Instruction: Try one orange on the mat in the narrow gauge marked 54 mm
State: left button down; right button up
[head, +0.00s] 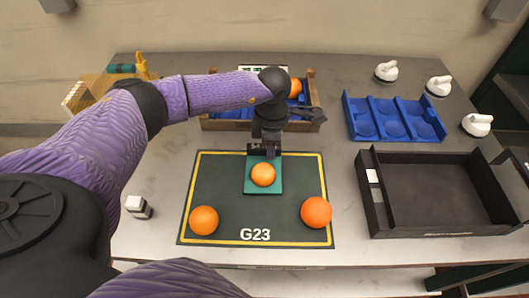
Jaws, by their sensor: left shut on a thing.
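My left gripper (265,148) points down over the back part of the mat, shut on the near-black upper end of a teal square gauge (249,185). The gauge is at the middle of the dark green mat (230,175) marked G23. An orange (263,174) shows in the middle of the gauge; I cannot tell how far it passes through. The gauge's marking is not readable. Two more oranges lie on the mat, one at front left (204,220) and one at front right (316,212). My right gripper is not in view.
Behind the gripper stands a wooden crate (312,99) with blue inserts and an orange (295,88). At right are a blue tray (393,117) and an empty black tray (440,190). White knobbed things stand at back right. A small white-and-black block (138,207) is left of the mat.

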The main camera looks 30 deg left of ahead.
pick_arm(q)
jog(key=shift+r+p, duration=1.45)
jog(key=shift+r, duration=0.6)
jog(key=shift+r+p, duration=1.25)
jog(key=shift+r, duration=0.3)
